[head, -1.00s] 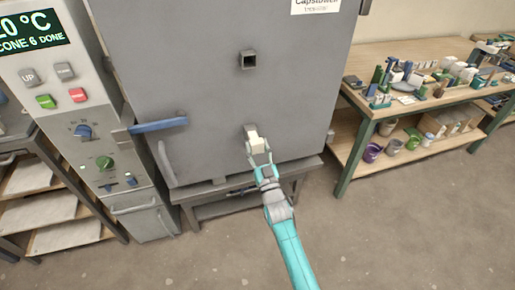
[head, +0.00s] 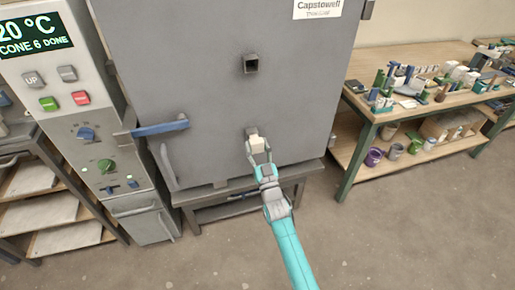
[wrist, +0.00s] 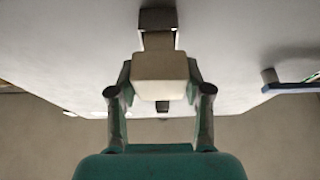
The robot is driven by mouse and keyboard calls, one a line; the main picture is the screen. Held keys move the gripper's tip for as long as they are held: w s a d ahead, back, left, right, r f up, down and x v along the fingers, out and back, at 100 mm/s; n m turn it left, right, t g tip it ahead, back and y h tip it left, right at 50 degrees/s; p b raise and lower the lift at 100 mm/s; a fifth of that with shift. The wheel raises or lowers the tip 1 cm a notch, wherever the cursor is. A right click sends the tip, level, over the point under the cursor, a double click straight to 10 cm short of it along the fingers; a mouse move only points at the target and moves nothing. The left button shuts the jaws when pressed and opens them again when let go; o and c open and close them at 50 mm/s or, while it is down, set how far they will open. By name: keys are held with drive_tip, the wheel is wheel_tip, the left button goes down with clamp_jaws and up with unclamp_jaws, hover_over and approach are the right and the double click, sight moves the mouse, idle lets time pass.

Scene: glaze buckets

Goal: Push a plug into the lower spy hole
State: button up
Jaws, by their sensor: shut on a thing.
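The kiln door (head: 205,110) is a large grey face with two square spy holes. The upper spy hole (head: 251,64) is open and dark. The lower spy hole (head: 251,131) has a dark square rim, partly hidden behind the plug. My gripper (head: 258,150) is shut on a cream plug (head: 257,143) just in front of the lower hole. In the wrist view the plug (wrist: 160,68) sits between my fingers (wrist: 160,92), and its narrower end (wrist: 158,40) points at the dark rim (wrist: 157,18). I cannot tell whether the tip is inside the hole.
A blue door handle (head: 160,127) juts out left of the lower hole. A control panel (head: 75,110) stands at the left. A workbench (head: 362,106) with many small items and buckets stands at the right. The floor (head: 400,230) in front is clear.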

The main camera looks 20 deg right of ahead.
drive_tip(key=shift+w, duration=0.2)
drive_tip(key=shift+w, duration=0.35)
drive_tip(key=shift+w, duration=0.55)
idle(0.5)
drive_tip(key=o, duration=1.6)
drive_tip(key=shift+s, duration=4)
